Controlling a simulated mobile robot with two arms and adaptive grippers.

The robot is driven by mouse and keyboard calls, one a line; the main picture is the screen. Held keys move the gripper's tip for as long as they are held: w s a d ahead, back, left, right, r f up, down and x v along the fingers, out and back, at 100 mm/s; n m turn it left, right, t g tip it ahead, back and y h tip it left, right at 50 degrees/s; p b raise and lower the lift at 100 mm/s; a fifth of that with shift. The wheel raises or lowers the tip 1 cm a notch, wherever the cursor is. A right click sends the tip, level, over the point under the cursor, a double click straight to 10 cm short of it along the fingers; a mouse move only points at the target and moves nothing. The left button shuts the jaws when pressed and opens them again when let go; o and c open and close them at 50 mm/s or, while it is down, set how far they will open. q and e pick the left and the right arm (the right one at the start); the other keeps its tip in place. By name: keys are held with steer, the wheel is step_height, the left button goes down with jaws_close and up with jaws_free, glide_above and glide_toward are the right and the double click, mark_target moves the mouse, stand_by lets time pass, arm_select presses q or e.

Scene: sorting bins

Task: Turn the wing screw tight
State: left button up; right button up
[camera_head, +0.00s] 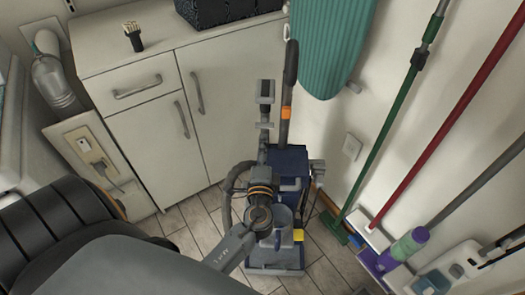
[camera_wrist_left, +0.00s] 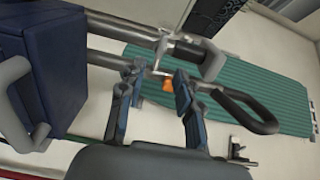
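The orange wing screw (camera_head: 287,112) sits on the upright handle pole of the navy cleaning machine (camera_head: 290,160). In the left wrist view, the orange screw (camera_wrist_left: 167,85) shows between my left gripper's (camera_wrist_left: 157,82) fingertips, beside the metal pole. The fingers are apart, with a gap visible on each side of the screw, so the gripper looks open; contact is not visible. In the head view, my left gripper (camera_head: 267,108) is just left of the screw, its arm rising from below in front of the machine. My right gripper is not in view.
The machine's dark loop handle (camera_wrist_left: 265,125) lies beside the right finger. A white cabinet (camera_head: 220,75) stands behind on the left, and a teal ironing board (camera_head: 330,50) hangs behind on the right. Broom poles (camera_head: 430,155) lean at the right. Some tiled floor is clear.

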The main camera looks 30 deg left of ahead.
mark_target(265, 128)
arm_select(q)
steer(key=x, duration=0.8)
steer(key=shift+d, duration=0.1)
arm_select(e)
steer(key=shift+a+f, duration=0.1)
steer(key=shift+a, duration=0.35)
arm_select(q)
steer(key=shift+s+b, duration=0.1)
steer(key=shift+b, duration=0.25)
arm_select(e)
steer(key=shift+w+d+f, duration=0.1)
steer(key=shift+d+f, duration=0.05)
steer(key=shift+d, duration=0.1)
